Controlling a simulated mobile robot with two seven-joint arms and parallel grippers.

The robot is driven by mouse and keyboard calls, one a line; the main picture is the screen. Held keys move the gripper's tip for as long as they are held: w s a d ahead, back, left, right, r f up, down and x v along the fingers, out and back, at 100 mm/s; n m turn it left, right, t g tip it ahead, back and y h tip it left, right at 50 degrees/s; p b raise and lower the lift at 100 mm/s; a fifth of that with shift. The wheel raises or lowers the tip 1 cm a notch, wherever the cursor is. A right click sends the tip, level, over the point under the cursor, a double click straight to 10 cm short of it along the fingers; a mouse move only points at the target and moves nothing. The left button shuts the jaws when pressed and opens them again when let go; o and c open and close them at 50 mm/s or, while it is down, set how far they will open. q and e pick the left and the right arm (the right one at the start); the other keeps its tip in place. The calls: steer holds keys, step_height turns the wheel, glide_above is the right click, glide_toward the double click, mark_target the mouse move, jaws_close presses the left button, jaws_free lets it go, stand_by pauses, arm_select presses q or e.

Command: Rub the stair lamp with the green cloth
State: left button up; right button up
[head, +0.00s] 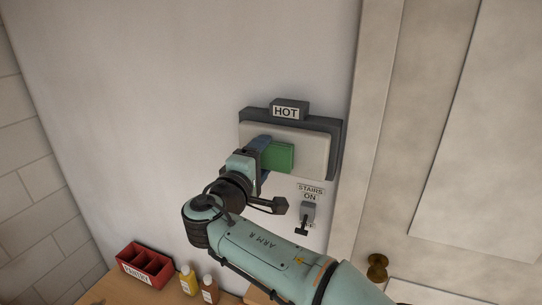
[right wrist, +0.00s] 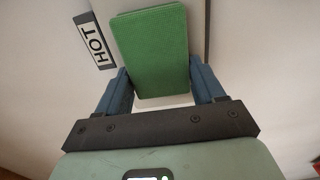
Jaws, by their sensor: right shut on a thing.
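The stair lamp (head: 314,151) is a pale panel in a dark grey frame on the wall, with a HOT label (head: 286,111) on top. My right gripper (head: 265,153) is in front of the lamp's left half, shut on the green cloth (head: 279,157). The cloth lies flat over the panel's lower middle; I cannot tell if it presses on it. In the right wrist view the cloth (right wrist: 150,50) sits between the two blue fingers, with the HOT label (right wrist: 95,44) to its left. My left gripper is out of view.
A switch (head: 308,212) marked STAIRS ON is on the wall just below the lamp. A door with a brass knob (head: 377,267) is at the right. A red PANTRY box (head: 144,264), a yellow bottle (head: 188,281) and a brown bottle (head: 210,289) stand on a wooden top at lower left.

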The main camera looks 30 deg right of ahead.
steer(key=shift+w+a, duration=0.35)
steer(key=shift+w, duration=0.05)
steer(key=shift+s, duration=0.1)
steer(key=b+v, duration=0.1)
steer(key=v, duration=0.5)
steer(key=shift+b, duration=0.35)
steer(key=shift+a, duration=0.15)
steer(key=shift+b+v, duration=0.3)
steer(key=shift+v, duration=1.1)
